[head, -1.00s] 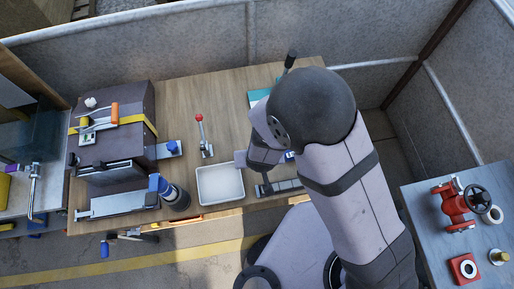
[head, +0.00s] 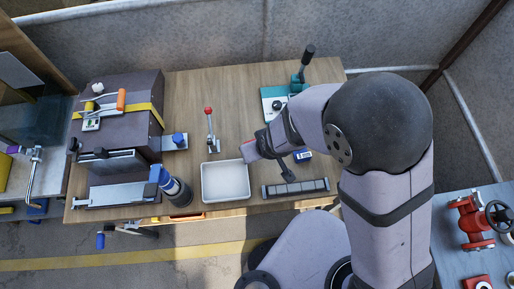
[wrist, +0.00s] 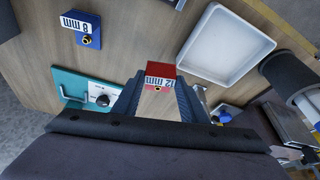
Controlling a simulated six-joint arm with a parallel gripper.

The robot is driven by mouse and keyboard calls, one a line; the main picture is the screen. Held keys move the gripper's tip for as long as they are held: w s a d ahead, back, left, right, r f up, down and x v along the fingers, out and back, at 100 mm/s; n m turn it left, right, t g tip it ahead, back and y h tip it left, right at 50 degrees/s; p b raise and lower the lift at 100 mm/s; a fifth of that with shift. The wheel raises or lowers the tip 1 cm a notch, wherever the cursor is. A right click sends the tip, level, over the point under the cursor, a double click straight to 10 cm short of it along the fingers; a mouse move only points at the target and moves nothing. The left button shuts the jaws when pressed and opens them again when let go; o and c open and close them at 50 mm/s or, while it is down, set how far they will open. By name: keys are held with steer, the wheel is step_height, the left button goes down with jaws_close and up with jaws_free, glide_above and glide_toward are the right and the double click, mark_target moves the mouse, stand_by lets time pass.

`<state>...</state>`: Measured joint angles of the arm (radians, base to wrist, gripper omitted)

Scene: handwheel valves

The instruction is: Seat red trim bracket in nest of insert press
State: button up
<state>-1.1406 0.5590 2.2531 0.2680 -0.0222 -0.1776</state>
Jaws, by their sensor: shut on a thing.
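The red trim bracket (wrist: 160,72), a small red block marked "12 mm", is held between the fingertips of my gripper (wrist: 158,88) in the wrist view. In the head view my gripper (head: 256,149) is above the table by the upper right corner of the white tray, with a bit of the bracket (head: 249,151) showing at its tip. The insert press (head: 282,97), with a teal base and an upright black-handled lever, stands at the back right, apart from the gripper. Its teal base (wrist: 67,88) also shows in the wrist view. I cannot make out the nest clearly.
The white tray (head: 225,181) looks empty. A blue "8 mm" block (wrist: 82,29) lies on the table. A red-knobbed toggle clamp (head: 211,132) stands behind the tray. A dark strip (head: 295,188) lies along the front edge. Bare wood (head: 235,88) lies left of the press.

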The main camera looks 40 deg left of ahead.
steer(key=w+d+m+b, duration=0.1)
steer(key=w+b, duration=0.2)
steer(key=w, duration=0.3)
steer(key=w+d+f+b, duration=0.1)
steer(key=w+d+b, duration=0.1)
steer(key=w+b, duration=0.2)
steer(key=w+d+m+t+b, duration=0.1)
steer(key=w+b, duration=0.3)
steer(key=w, duration=0.4)
steer(key=shift+w+d+f+m+h, duration=0.1)
steer(key=shift+d+f+m+h, duration=0.25)
steer(key=shift+d, duration=0.2)
steer(key=shift+w+d+b, duration=0.4)
steer(key=shift+w+d, duration=0.05)
steer(key=shift+d, duration=0.05)
steer(key=shift+w+a+f, duration=0.35)
steer(key=shift+w+a, duration=0.3)
steer(key=shift+a, duration=0.05)
steer(key=shift+w+a+f, duration=0.35)
steer(key=shift+w+a, duration=0.3)
steer(key=shift+a, duration=0.05)
steer(key=shift+w+a+f+p, duration=0.15)
steer(key=shift+w+a+p, duration=0.65)
steer(key=shift+w+a, duration=0.9)
steer(key=shift+w+a, duration=0.1)
steer(key=shift+f+b, duration=0.35)
steer(key=shift+f, duration=0.35)
